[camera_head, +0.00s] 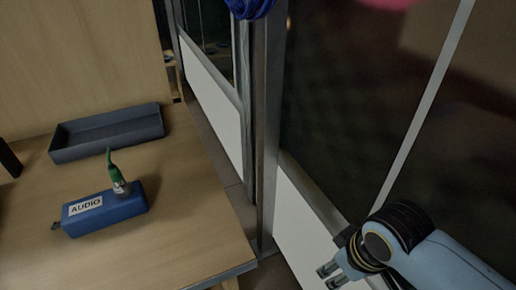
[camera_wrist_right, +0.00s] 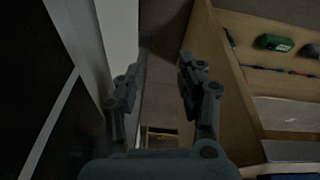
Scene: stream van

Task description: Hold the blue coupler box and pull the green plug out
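The blue coupler box (camera_head: 106,212) lies on the wooden table, with a white label reading AUDIO on its side. The green plug (camera_head: 115,172) stands upright in its top near the right end, with a metal collar at its base. My right gripper (camera_head: 329,276) is at the lower right, off the table's right edge and well apart from the box. In the right wrist view, its two fingers (camera_wrist_right: 158,90) are spread with nothing between them. My left gripper is not in view.
A grey open tray (camera_head: 108,134) sits behind the box and looks empty. A dark object (camera_head: 8,160) is at the table's left edge. A metal post (camera_head: 267,130) and white panels stand right of the table. The table front is clear.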

